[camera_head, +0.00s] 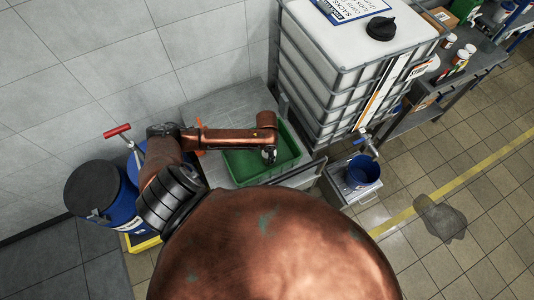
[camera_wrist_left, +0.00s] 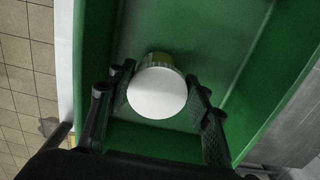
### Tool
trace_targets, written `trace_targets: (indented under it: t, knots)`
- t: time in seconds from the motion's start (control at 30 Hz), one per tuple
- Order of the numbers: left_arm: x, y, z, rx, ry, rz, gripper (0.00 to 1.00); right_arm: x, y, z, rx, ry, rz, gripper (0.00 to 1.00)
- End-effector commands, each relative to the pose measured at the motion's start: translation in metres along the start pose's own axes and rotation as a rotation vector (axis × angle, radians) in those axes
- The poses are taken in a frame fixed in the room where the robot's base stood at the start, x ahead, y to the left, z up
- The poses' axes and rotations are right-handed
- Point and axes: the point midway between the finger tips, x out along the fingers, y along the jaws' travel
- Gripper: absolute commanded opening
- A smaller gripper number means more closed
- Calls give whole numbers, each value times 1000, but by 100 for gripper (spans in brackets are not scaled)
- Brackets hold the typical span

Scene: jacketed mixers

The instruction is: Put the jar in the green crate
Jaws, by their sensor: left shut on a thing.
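The green crate (camera_head: 284,166) stands on a grey table beside the wall in the head view. My left gripper (camera_head: 269,155) reaches over the crate with its fingers pointing down. In the left wrist view, my left gripper (camera_wrist_left: 160,108) is shut on the jar (camera_wrist_left: 158,95), which shows a round white lid and a little of a yellowish side. The green crate's floor and walls (camera_wrist_left: 230,30) surround the jar in that view. I cannot tell whether the jar touches the crate floor. My right gripper is not in view.
A large caged white tank (camera_head: 340,75) stands right of the crate. A blue bucket (camera_head: 361,171) sits on a small stand at the right. Blue drums (camera_head: 105,195) stand at the left. A shelf with jars (camera_head: 462,60) is at the upper right.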

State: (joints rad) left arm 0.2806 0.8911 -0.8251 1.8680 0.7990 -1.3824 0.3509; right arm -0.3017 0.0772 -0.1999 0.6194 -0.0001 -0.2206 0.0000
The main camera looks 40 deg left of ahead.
Motion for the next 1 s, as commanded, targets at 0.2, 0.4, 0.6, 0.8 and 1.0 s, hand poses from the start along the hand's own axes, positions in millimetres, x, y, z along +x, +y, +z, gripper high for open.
trace_targets:
  t: [0.2,0.4,0.6,0.8,1.0]
  knots:
    - [1,0,0,0,-1,0,58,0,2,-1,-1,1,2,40]
    - [1,0,0,0,-1,0,63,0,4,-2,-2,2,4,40]
    - [-2,0,0,0,0,0,63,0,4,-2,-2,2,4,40]
    - [-29,-1,-1,2,3,-1,63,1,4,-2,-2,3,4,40]
    - [-72,-1,-1,2,3,-2,63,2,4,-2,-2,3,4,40]
